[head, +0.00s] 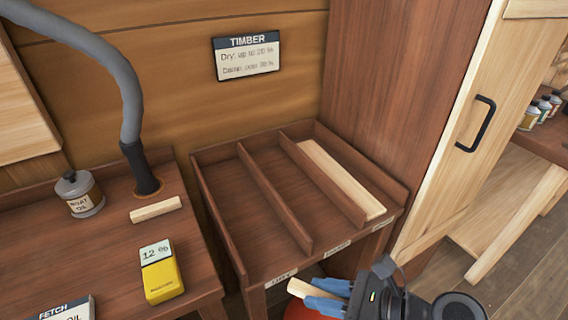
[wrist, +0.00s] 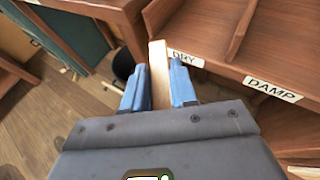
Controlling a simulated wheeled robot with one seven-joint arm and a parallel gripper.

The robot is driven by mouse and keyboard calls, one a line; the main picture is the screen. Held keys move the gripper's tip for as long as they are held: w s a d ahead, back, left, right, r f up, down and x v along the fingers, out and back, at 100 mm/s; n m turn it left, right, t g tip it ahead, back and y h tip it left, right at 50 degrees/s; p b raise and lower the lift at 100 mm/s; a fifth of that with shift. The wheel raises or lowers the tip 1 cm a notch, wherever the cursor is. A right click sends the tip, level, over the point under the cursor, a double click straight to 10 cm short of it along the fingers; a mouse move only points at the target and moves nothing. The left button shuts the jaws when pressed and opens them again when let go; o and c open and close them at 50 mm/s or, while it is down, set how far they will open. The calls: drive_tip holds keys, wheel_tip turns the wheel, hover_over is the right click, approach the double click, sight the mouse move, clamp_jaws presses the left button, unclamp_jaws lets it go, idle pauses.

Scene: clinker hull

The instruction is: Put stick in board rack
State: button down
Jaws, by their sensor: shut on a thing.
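My gripper (head: 318,293) is shut on a pale wooden stick (head: 302,288), low in front of the rack in the head view. In the wrist view the stick (wrist: 159,75) stands out between my two blue fingers. The board rack (head: 230,195) has three sloping bays split by two dividers. The left bay's front label reads DRY (head: 281,278). The middle label reads DAMP in the wrist view (wrist: 272,89). The right label is too small to read. A pale board (head: 342,180) lies in the right bay; the left and middle bays are empty.
On the left bench are another pale stick (head: 156,210), a yellow meter (head: 161,272) reading 12 % and a boat oil can (head: 79,194). A grey hose (head: 118,75) rises there. The TIMBER sign (head: 246,56) gives dry up to 20 %. A tall cabinet (head: 395,110) stands right of the rack.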

drive_tip(key=w+d+f+m+t+h, duration=0.3)
drive_tip(key=w+d+f+m, duration=0.1)
drive_tip(key=d, duration=0.4)
drive_tip(key=w+d+f+m+t+h, duration=0.3)
drive_tip(key=w+d+f, duration=0.2)
drive_tip(key=d, duration=0.2)
drive_tip(key=shift+s+a+f+m+t+h, duration=0.1)
drive_tip(key=shift+s+f+m+t+h, duration=0.35)
drive_tip(key=shift+s+m+h, duration=0.5)
drive_tip(key=shift+s+f+m+t+h, duration=0.2)
drive_tip(key=shift+s+f+m+h, duration=0.3)
drive_tip(key=shift+s+m+h, duration=0.45)
drive_tip(key=shift+s+a+f+m+t+h, duration=0.1)
drive_tip(key=shift+s+f+m+t+h, duration=0.4)
drive_tip(key=shift+m+h, duration=0.65)
drive_tip(key=shift+s+d, duration=0.1)
drive_tip(key=shift+s, duration=0.05)
